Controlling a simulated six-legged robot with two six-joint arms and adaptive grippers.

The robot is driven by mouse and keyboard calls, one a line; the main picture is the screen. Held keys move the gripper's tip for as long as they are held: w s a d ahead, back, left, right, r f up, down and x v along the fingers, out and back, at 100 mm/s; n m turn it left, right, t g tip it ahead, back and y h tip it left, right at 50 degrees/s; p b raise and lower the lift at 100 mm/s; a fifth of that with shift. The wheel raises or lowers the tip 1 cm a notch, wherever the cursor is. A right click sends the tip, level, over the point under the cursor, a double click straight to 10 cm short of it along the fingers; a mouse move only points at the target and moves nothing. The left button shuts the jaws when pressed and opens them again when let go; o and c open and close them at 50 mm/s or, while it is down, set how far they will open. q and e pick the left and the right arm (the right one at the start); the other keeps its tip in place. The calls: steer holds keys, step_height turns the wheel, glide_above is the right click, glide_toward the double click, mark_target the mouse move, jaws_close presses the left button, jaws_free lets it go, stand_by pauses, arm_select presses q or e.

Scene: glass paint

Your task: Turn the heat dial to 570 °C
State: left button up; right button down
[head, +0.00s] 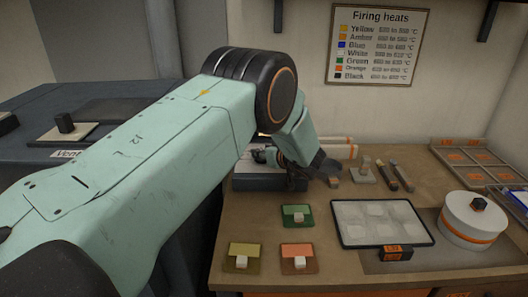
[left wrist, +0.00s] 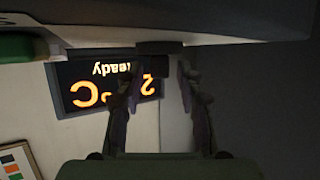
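My left gripper (head: 275,158) reaches down behind my arm, above a low grey box (head: 262,184) at the back left of the bench. In the left wrist view its two fingers stand apart, with a gap between the tips (left wrist: 160,66). A dark, short knob-like part (left wrist: 160,47), possibly the heat dial, shows between the fingertips; I cannot tell whether they touch it. Behind the left finger a black display (left wrist: 82,88) shows upside-down orange "°C", a partly covered "2" and white "Ready". The full number is hidden. My right gripper is out of view.
A firing-heats chart (head: 378,45) hangs on the back wall. The bench holds green (head: 297,216), yellow (head: 244,257) and orange (head: 299,258) tiles, a glass tray (head: 382,240) and a white round pot (head: 470,222).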

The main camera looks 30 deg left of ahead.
arm_select(q)
steer(key=shift+d, duration=0.15)
steer(key=shift+s+d+r, duration=0.2)
steer(key=shift+s+d, duration=0.05)
steer(key=shift+d, duration=0.2)
steer(key=v, duration=1)
steer(key=shift+s+d+r, duration=0.25)
steer(key=shift+f, duration=0.1)
